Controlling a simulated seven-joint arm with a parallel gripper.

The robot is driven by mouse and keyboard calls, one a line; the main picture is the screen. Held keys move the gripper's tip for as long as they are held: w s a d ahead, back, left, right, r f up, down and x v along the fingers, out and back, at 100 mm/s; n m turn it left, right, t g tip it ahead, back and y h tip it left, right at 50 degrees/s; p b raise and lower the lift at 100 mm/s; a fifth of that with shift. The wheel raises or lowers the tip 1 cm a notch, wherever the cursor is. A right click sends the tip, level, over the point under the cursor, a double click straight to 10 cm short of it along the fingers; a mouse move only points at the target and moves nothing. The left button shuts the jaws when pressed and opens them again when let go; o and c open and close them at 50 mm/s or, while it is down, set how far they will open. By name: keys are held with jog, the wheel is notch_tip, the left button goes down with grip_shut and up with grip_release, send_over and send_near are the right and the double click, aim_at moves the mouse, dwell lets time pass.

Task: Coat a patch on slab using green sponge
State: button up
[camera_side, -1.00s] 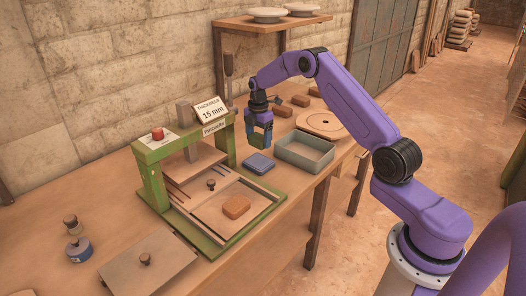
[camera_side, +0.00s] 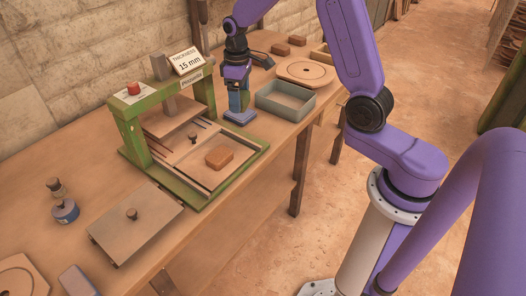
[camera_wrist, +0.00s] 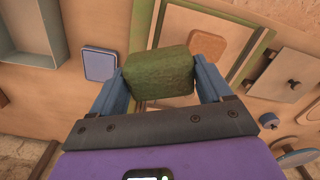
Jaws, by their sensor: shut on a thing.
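My gripper (camera_side: 239,102) is shut on the green sponge (camera_wrist: 160,73), a dark green block held between two blue fingers in the wrist view. The slab (camera_side: 219,158) is an orange-brown rounded block lying on the bed of the green press. It also shows in the wrist view (camera_wrist: 208,45), right of and beyond the sponge. A flat blue pad (camera_side: 241,117) lies on the table between press and tray. In the side view my gripper overlaps it; in the wrist view the pad (camera_wrist: 100,65) lies left of the sponge, and I see no contact.
The green press frame (camera_side: 160,92) with a red button stands left of my gripper. A grey open tray (camera_side: 285,101) stands to the right. A knobbed plate (camera_side: 135,222) and small jar (camera_side: 65,210) lie at the front left. A round disc (camera_side: 305,71) lies behind the tray.

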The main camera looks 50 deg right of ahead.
jog(key=s+a+r+m, duration=0.1)
jog(key=s+a+m, duration=0.25)
jog(key=s, duration=0.25)
send_over(211, 161)
notch_tip(211, 161, down, 5)
jog(key=shift+m, duration=0.25)
jog(key=shift+f, duration=3.25)
jog(key=shift+d+f, duration=0.55)
jog(key=shift+d, duration=3)
jog(key=shift+a, duration=3.5)
jog(key=shift+w+a+r, duration=0.1)
jog(key=shift+r, duration=0.15)
notch_tip(211, 161, up, 8)
jog(key=shift+f, duration=0.2)
